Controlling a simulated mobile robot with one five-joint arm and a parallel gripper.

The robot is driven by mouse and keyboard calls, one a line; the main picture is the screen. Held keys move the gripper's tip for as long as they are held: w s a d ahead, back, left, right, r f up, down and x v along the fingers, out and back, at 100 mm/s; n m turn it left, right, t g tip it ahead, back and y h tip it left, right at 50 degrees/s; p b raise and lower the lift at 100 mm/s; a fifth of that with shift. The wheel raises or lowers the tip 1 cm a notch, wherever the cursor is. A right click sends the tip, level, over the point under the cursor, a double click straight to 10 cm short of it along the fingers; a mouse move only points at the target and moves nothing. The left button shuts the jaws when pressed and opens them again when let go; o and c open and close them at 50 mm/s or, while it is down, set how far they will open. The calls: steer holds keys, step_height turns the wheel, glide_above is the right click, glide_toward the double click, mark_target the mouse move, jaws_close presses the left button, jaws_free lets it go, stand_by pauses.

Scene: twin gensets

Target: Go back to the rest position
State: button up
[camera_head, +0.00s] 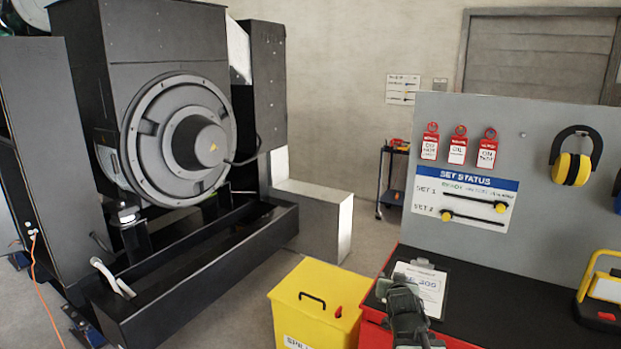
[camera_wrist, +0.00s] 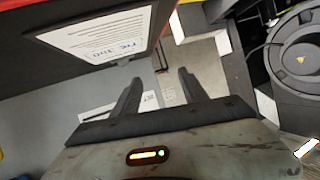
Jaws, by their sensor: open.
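My gripper (camera_wrist: 160,76) shows in the wrist view with its two dark fingers spread apart and nothing between them. In the head view, part of my arm shows at the bottom, in front of the clipboard (camera_head: 428,289) on the black-topped red bench (camera_head: 500,300). The clipboard holds a white printed sheet and also shows at the upper left in the wrist view (camera_wrist: 100,36). I cannot make out the fingers in the head view.
A yellow bin (camera_head: 315,300) stands left of the bench. A black genset (camera_head: 175,130) fills the left, with an orange cable (camera_head: 45,290) on the floor. A grey panel (camera_head: 540,150) behind the bench carries red tags (camera_head: 458,150) and yellow earmuffs (camera_head: 572,168). A cart (camera_head: 393,180) stands at the back.

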steer(key=s+a+f+n+g, duration=0.1)
steer(key=s+a+f+g, duration=0.2)
steer(key=s, duration=0.4)
steer(key=s+a+f+n+g+y, duration=0.1)
steer(key=s+a+f+g, duration=0.1)
steer(key=s+f+g, duration=0.3)
steer(key=s+a+f+n+g+y, duration=0.1)
steer(key=s+a+f+g, duration=0.2)
steer(key=s, duration=0.6)
step_height(320, 180, down, 3)
steer(key=shift+s+a+r+g, duration=0.2)
steer(key=shift+s+a+g, duration=0.15)
steer(key=shift+g, duration=0.75)
